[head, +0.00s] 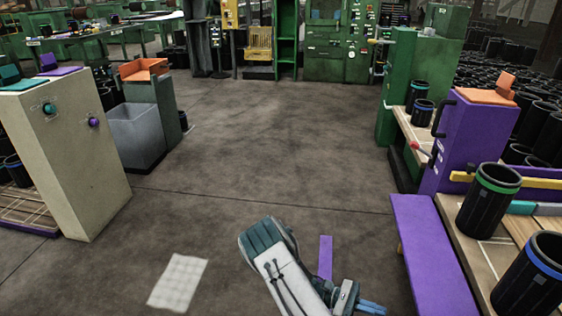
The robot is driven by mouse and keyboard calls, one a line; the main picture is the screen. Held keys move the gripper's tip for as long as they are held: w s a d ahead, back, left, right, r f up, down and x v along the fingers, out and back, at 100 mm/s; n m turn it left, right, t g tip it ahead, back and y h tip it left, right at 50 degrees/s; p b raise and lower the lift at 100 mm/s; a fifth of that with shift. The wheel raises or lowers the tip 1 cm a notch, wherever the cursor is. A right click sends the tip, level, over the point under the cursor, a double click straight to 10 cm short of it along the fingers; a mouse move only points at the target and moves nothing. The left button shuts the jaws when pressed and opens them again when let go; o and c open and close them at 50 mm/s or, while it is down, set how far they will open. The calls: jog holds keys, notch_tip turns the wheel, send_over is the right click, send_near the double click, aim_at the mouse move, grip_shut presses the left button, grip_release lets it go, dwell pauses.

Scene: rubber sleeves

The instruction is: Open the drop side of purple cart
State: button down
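No whole cart that I can clearly identify is in view. A long purple panel (428,250) lies along the front edge of a wooden surface at the right; I cannot tell whether it is the cart's drop side. A small purple strip (325,258) shows beside my arm. My gripper (372,308) is at the bottom edge, left of the long panel and apart from it. Its blue fingers are partly cut off, so its opening is unclear.
Black sleeves with green (488,205) and blue (532,275) bands stand on the wooden surface at right. A beige cabinet (70,150) and grey bin (140,135) stand at left. A pale sheet (178,283) lies on the floor. The middle floor is clear.

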jog(key=s+a+r+m+t+y+p, duration=0.3)
jog(key=r+y+p, duration=0.3)
jog(key=r, duration=1.2)
jog(key=s+a+r+m+t+y+p, duration=0.3)
jog(key=r+p, duration=0.7)
jog(key=r, duration=0.8)
jog(key=s+a+r+m+t+y+p, duration=0.4)
jog(key=r+y+p, duration=0.4)
jog(key=r, duration=0.9)
jog(key=shift+s+a+r+t+y+p, duration=0.2)
jog(key=shift+a+r+t+y+p, duration=0.15)
jog(key=shift+t, duration=0.55)
jog(key=c, duration=2.1)
grip_release()
jog(key=shift+s+r, duration=0.1)
jog(key=shift+r, duration=0.15)
jog(key=o, duration=0.6)
jog(key=shift+s, duration=0.1)
